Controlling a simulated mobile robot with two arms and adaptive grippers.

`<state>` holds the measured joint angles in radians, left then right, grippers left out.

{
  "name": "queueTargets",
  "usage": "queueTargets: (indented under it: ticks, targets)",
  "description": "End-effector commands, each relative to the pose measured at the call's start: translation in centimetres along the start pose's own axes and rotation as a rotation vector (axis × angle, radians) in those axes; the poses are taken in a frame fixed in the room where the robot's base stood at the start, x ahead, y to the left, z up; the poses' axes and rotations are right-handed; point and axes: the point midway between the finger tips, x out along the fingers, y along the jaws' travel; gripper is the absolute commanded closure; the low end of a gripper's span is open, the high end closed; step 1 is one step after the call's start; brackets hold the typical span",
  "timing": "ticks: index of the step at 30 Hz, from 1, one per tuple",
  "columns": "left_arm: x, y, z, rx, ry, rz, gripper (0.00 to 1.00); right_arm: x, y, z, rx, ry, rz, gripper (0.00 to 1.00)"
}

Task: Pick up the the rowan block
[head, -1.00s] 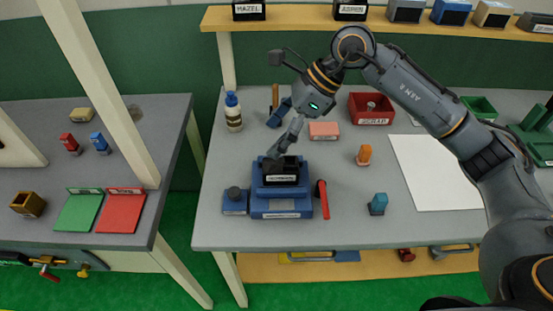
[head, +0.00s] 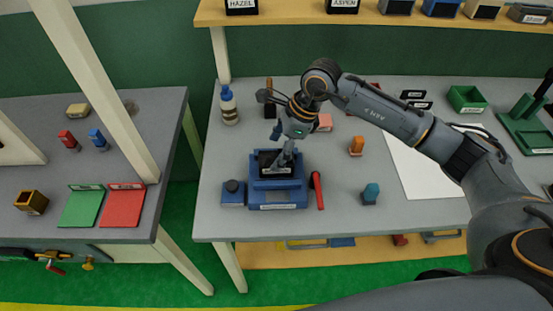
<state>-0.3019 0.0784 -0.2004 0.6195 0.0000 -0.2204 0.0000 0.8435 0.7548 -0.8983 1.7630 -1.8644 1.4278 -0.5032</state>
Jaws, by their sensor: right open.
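No label that I can read says rowan. A black block (head: 268,162) sits in the top of a blue stand (head: 277,195) at the front left of the grey table. The block's own label was in sight before but cannot be read now. My right gripper (head: 284,158) points down at the block's right side and overlaps it in the head view. It is open, and I cannot tell whether its fingers touch the block. On the upper shelf are black blocks labelled HAZEL (head: 241,6) and ASPEN (head: 342,5). My left gripper is not in view.
A small blue box (head: 233,193) stands left of the stand, and a red-handled tool (head: 317,190) lies right of it. A bottle (head: 229,106) stands behind. Orange (head: 356,146) and teal (head: 370,194) pieces stand to the right, beside a white sheet (head: 425,180).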

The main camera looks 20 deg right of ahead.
Motion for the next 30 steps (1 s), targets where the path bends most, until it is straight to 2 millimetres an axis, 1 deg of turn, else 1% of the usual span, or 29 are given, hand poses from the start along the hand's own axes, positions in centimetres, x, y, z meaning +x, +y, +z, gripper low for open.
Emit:
queueTargets:
  ticks: [1,3,6,9,14,17,18,20,21,23,24,30]
  targets:
    - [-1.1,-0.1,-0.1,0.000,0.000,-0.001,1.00,0.4,0.2,-0.1,0.002,0.001,0.006,0.21]
    - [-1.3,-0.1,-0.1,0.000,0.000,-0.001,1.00,1.6,0.1,-0.1,0.002,-0.001,0.005,0.21]
    - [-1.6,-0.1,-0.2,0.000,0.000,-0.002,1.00,2.6,0.0,-0.2,0.000,0.000,0.002,0.21]
    - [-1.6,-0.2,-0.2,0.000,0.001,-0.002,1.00,3.0,0.0,-0.2,-0.001,-0.001,0.001,0.21]
    - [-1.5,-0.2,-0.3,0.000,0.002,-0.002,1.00,3.0,0.0,-0.2,-0.001,-0.001,0.001,0.21]
    - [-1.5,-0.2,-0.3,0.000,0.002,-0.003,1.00,3.0,0.0,-0.2,-0.001,-0.001,0.000,0.39]
    - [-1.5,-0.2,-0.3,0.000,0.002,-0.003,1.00,3.0,0.0,-0.2,-0.001,-0.001,0.000,0.47]
    - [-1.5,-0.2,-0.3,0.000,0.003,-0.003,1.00,3.0,0.0,-0.2,-0.001,-0.001,0.000,0.59]
    - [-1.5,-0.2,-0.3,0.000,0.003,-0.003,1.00,3.0,0.0,-0.2,0.000,-0.001,0.000,0.68]
    - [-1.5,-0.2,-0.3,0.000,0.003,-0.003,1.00,3.0,0.0,-0.2,0.000,-0.001,0.000,0.80]
    - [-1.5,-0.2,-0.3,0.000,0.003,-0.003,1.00,3.0,0.0,-0.2,0.000,-0.001,0.000,0.84]
    - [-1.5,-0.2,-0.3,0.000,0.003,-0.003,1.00,3.0,0.0,-0.2,-0.001,-0.002,0.000,0.84]
